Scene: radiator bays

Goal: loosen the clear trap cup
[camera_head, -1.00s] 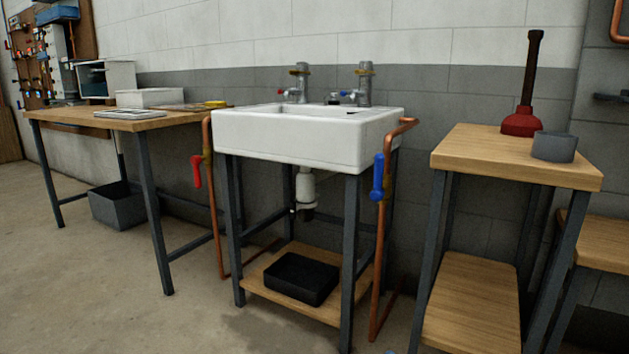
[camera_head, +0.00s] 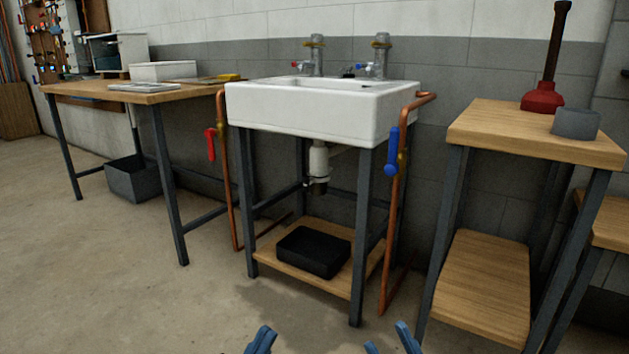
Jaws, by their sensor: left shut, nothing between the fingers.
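The trap hangs under the white sink (camera_head: 322,112), with a white upper body (camera_head: 318,159) and a small, dark-looking cup (camera_head: 319,186) at its lower end. The cup is too small to show whether it is clear or how tightly it sits. My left gripper (camera_head: 262,340) shows at the bottom edge, fingers together and empty, in front of the sink and well away from the trap. My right gripper (camera_head: 389,342) is at the bottom edge to the right, its two blue fingers apart with nothing visible between them. Neither gripper touches anything.
A black tray (camera_head: 313,251) sits on the wooden lower shelf (camera_head: 274,262), below the trap. Copper pipes with a red lever (camera_head: 211,144) and a blue lever (camera_head: 393,151) flank the sink frame. A workbench (camera_head: 150,96) stands left, a side table (camera_head: 490,120) right. The front floor is clear.

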